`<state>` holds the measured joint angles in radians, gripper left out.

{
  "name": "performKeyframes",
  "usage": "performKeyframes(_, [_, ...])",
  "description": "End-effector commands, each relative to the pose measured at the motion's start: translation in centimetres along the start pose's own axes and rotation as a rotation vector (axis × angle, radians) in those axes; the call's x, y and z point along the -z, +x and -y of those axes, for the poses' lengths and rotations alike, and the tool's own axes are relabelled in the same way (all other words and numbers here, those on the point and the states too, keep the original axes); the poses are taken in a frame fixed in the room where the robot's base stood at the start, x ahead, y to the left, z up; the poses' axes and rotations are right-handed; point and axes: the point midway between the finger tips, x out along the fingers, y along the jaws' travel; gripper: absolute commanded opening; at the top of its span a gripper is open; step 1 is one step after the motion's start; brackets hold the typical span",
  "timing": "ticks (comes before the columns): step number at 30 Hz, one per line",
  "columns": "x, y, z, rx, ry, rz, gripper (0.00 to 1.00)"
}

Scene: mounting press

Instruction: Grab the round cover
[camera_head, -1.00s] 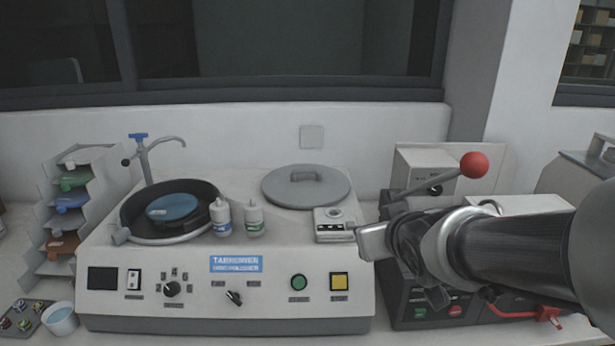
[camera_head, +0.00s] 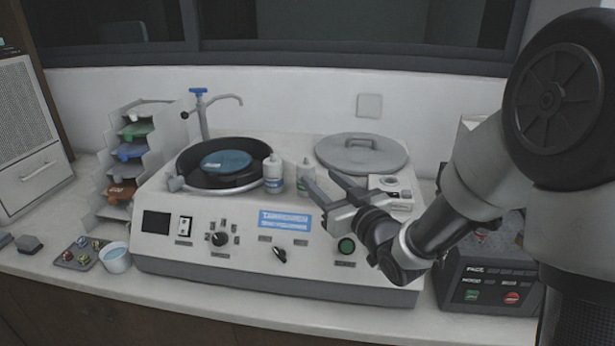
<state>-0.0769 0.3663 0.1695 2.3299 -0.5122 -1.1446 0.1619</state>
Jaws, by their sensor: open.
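The round cover (camera_head: 385,157) is a flat grey disc with a raised bar handle (camera_head: 361,144) across its middle. It lies on the back right of the white polishing machine (camera_head: 160,256), and all of it but a little of the front edge shows. My gripper (camera_head: 318,184) is in front of the cover, to its lower left in the picture. Its two fingers are apart and nothing is between them. It hovers over the machine's front, close to the white bottles, and does not appear to touch the cover.
Two white bottles (camera_head: 273,175) stand between the black polishing bowl (camera_head: 192,160) and the cover. A small white box (camera_head: 398,201) sits just in front of the cover. A dark press unit (camera_head: 490,275) stands at the right. A cup (camera_head: 116,262) stands at the left.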

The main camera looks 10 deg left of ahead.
Motion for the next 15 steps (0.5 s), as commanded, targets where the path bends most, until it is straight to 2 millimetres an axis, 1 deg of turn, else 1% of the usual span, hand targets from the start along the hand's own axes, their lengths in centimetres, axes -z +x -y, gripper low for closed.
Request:
performKeyframes(1, [0.0, 1.1, 0.1, 0.003, 0.001, 0.0, 0.46])
performKeyframes(3, [0.0, 2.2, 0.1, 0.002, 0.0, 0.0, 0.46])
performKeyframes(6, [0.1, 3.2, 0.1, 0.001, -0.001, -0.001, 0.46])
performKeyframes(11, [0.0, 4.1, 0.0, 0.001, -0.001, 0.001, 0.46])
performKeyframes(15, [0.0, 6.1, -0.1, 0.001, 0.0, 0.0, 0.46])
